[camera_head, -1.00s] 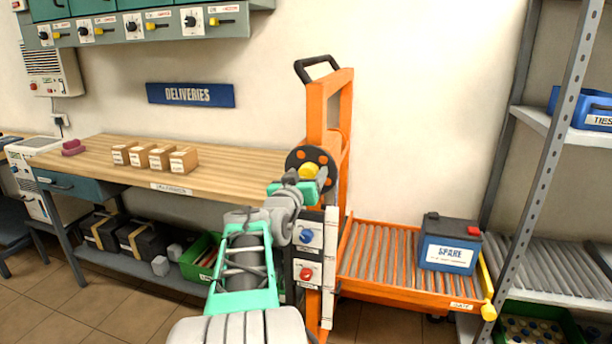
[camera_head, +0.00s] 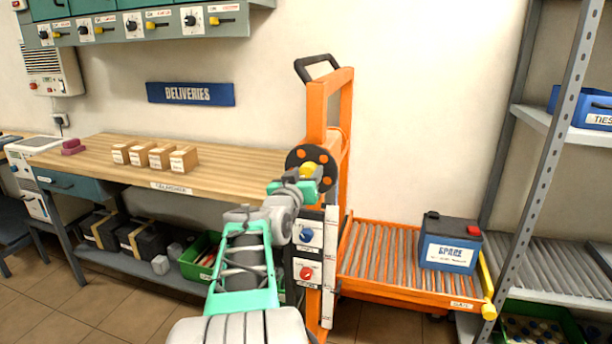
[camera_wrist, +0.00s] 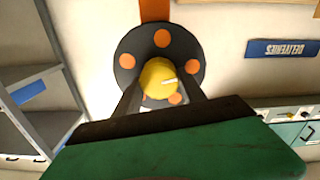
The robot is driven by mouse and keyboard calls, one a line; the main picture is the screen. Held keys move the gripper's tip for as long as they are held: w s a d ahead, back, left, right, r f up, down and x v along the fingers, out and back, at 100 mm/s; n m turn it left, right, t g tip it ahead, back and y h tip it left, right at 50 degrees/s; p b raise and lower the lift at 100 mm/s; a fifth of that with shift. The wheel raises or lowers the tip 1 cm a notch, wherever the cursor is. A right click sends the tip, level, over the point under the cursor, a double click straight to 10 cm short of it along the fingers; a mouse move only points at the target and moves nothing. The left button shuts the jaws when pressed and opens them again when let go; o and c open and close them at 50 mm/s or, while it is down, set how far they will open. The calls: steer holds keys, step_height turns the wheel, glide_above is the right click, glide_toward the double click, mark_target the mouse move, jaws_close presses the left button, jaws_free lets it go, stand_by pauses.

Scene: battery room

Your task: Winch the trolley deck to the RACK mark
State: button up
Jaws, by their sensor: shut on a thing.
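The orange trolley (camera_head: 317,117) stands right of the workbench with a black push handle on top. Its winch wheel (camera_head: 298,156) is a dark disc with orange spots and a yellow knob (camera_head: 308,169). My gripper (camera_head: 303,180) is shut on the yellow knob; the wrist view shows the knob (camera_wrist: 158,78) between my dark fingers, in front of the disc (camera_wrist: 190,52). The orange roller deck (camera_head: 378,290) sits low on the trolley and bears a blue SPARE battery (camera_head: 448,252). A pale strip (camera_head: 329,262) runs down the mast; its marks are too small to read.
A blue knob (camera_head: 306,235) and a red knob (camera_head: 306,273) sit on the mast panels below the wheel. A grey rack (camera_head: 550,270) stands close right of the deck. The wooden workbench (camera_head: 230,170) with several small boxes is on the left.

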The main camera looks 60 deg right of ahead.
steer(key=f+m+b, duration=0.1)
steer(key=b, duration=0.2)
steer(key=shift+m+b, duration=0.5)
steer(key=shift+b, duration=0.4)
steer(key=shift+r+m+b, duration=0.25)
steer(key=shift+m+b, duration=0.35)
steer(key=shift+b, duration=0.2)
steer(key=shift+r, duration=0.15)
steer(key=shift+s+r, duration=0.1)
steer(key=o, duration=1.4)
